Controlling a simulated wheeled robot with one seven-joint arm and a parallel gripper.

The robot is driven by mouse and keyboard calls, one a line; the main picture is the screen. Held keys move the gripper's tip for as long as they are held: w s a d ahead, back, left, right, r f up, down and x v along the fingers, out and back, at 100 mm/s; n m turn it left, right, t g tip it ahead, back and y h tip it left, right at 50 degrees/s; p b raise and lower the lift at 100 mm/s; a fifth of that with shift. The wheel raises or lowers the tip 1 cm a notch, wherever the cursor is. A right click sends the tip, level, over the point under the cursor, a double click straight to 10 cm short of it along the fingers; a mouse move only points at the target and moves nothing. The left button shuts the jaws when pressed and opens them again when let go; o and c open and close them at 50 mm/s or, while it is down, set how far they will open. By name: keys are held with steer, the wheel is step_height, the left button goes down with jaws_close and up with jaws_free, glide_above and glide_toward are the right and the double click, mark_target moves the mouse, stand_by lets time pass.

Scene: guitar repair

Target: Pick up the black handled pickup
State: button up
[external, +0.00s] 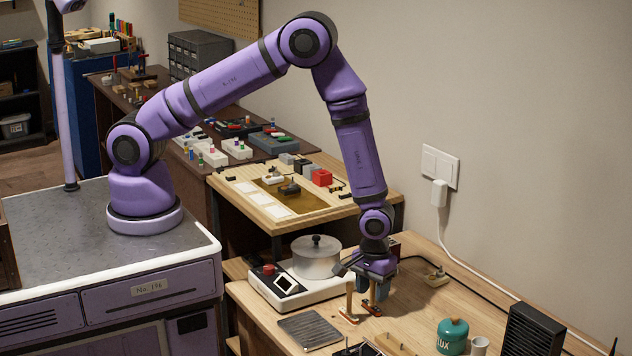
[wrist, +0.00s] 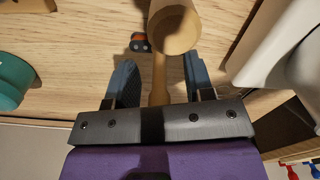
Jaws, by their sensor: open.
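Two pieces with upright tan wooden handles stand on the bench under my gripper in the external view. One has a dark, reddish base (external: 372,309); I take it as the black handled pickup. The other has a pale base (external: 349,318). In the wrist view a wide tan handle end (wrist: 175,30) faces the camera, just beyond my fingertips. A narrower tan shaft (wrist: 158,80) shows between the fingers. A small dark base with an orange-red patch (wrist: 140,42) lies left of the handle end. My gripper (wrist: 160,75) is open and points down; grasp contact cannot be told.
A white hotplate with a lidded pot (external: 316,262) stands left of my gripper. A grey ribbed plate (external: 309,330) lies in front. A teal flux jar (external: 452,336), a white mug (external: 480,346) and a black box (external: 530,330) stand right. Some bare wood lies between.

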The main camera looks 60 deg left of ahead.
jaws_close()
stand_by(0.3)
